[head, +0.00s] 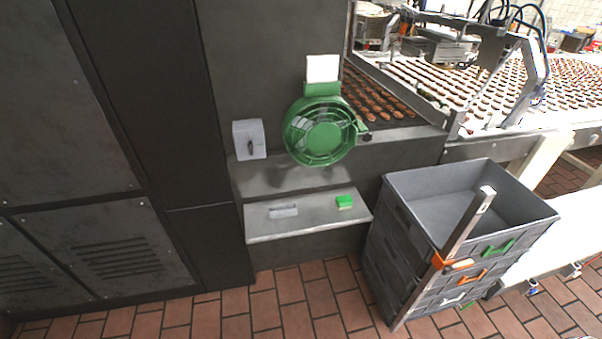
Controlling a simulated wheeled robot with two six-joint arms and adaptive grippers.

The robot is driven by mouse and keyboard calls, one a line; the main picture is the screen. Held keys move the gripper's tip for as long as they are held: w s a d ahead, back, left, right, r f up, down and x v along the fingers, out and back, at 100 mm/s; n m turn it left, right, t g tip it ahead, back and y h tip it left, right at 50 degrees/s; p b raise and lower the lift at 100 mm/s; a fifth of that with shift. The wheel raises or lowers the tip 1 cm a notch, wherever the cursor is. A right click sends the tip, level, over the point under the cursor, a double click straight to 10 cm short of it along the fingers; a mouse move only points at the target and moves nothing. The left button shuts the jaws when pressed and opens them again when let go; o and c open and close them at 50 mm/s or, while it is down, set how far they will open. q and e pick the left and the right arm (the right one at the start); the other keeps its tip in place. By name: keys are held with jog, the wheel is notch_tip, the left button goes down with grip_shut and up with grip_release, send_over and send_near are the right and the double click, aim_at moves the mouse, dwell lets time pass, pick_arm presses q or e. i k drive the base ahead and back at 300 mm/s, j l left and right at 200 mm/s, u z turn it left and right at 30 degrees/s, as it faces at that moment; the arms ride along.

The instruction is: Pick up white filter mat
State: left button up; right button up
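A white, flat, squarish piece (322,68), which looks like the white filter mat, stands upright at the top of the green round fan unit (319,131). Its lower edge meets the green housing; I cannot tell whether it sits in it or behind it. Neither of my grippers is in the head view.
A grey shelf (320,223) below the fan holds a small grey object (283,210) and a green-and-white block (344,202). A grey box (249,139) is left of the fan. Stacked grey crates (400,238) with a leaning metal bar (470,222) stand right. Brick floor is clear in front.

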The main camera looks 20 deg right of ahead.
aim_at(319, 69)
jog(key=i+j+z, duration=0.1)
jog(key=z, duration=0.35)
jog(key=j+z, duration=0.4)
jog(key=i+j+z, duration=0.25)
jog(key=j, duration=1.05)
jog(key=j+z, duration=0.3)
jog(key=j, duration=0.95)
